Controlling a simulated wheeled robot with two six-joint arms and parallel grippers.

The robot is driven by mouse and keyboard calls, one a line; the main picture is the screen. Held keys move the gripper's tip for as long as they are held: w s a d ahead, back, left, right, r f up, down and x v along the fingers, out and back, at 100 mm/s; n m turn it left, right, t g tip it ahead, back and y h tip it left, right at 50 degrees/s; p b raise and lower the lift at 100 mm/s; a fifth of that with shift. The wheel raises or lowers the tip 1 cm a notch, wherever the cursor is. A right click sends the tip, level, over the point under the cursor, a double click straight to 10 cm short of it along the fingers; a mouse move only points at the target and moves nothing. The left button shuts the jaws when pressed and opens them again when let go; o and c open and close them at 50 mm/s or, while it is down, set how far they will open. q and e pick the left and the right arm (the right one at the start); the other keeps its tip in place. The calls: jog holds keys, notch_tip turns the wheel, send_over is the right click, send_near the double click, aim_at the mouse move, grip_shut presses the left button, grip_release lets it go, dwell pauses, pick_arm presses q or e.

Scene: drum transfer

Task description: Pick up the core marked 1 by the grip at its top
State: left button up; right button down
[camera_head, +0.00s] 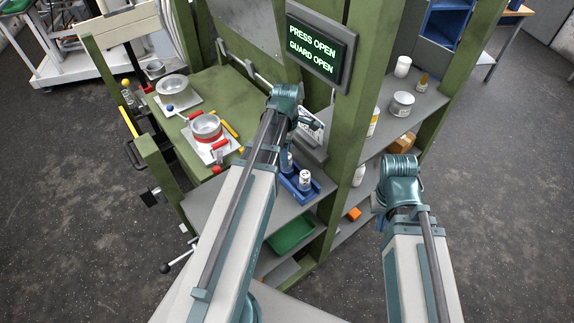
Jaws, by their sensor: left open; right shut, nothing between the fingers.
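Two small pale cylindrical cores stand upright in a blue holder (303,195) on the grey shelf. The front core (305,178) carries a dark mark that is too small to read for certain. The rear core (287,162) is partly hidden by my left arm, so I cannot tell which is marked 1. My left gripper (309,122) is above and behind the holder in the picture, open and apart from the cores; its fingertips are hard to make out. My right gripper (400,172) is to the right, shut and empty, in front of the side shelves.
A green press frame carries a lit sign (316,47) reading PRESS OPEN, GUARD OPEN. A pot with red clamps (206,127) and a metal ring (172,87) sit on the green table. Side shelves hold a tin (401,103) and bottles. A green tray (291,233) lies below.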

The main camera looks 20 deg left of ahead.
pick_arm(q)
jog(key=shift+w+f+b, duration=0.15)
jog(key=shift+f+b, duration=2.4)
jog(key=shift+f, duration=0.15)
jog(key=shift+r, duration=0.1)
grip_shut()
